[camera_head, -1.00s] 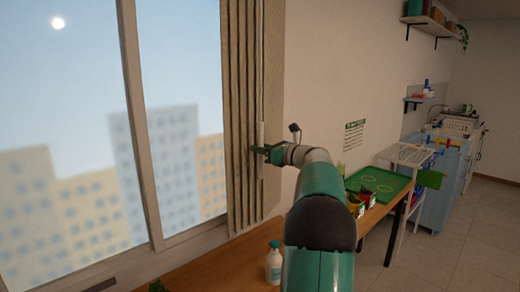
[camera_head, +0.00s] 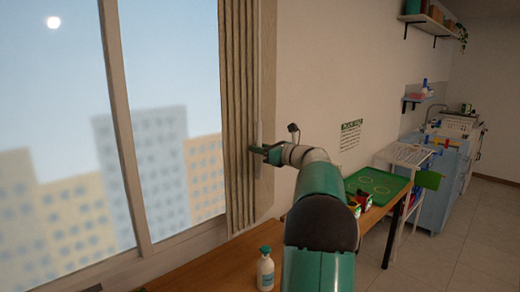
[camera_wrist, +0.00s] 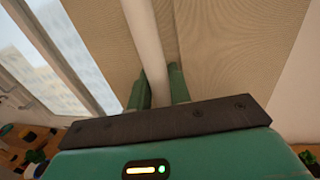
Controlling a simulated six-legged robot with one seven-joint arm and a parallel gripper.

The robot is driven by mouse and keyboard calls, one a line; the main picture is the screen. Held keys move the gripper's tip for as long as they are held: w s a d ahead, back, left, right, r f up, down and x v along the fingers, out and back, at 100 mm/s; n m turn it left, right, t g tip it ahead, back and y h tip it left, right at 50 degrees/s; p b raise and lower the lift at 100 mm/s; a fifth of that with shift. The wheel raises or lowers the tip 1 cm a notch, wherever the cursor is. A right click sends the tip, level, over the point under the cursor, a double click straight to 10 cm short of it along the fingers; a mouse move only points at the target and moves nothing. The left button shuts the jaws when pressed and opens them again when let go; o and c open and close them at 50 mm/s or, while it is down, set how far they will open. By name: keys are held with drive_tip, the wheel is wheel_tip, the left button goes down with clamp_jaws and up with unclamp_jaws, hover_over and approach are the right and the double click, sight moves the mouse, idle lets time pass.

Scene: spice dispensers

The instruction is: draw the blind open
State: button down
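The beige pleated blind (camera_head: 238,130) hangs bunched in a narrow vertical stack at the right side of the window (camera_head: 165,110). Most of the glass is uncovered. A pale upright wand (camera_head: 259,136) runs along the blind's right edge and also shows in the wrist view (camera_wrist: 148,40). My gripper (camera_head: 262,150) is at the wand. In the wrist view, its green fingers (camera_wrist: 157,92) stand on either side of the wand, close against it. The lower part of the wand is hidden behind my gripper's body.
A wooden counter (camera_head: 215,268) runs below the window, with a white bottle with a green top (camera_head: 265,270) on it. Red pots (camera_head: 360,200) and a green tray (camera_head: 376,186) lie further right. The floor (camera_head: 475,230) at right is clear.

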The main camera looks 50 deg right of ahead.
drive_tip(key=c, duration=1.3)
unclamp_jaws()
drive_tip(key=shift+c, duration=0.2)
drive_tip(key=s+d, duration=0.1)
drive_tip(key=s, duration=1.2)
drive_tip(key=shift+s, duration=0.35)
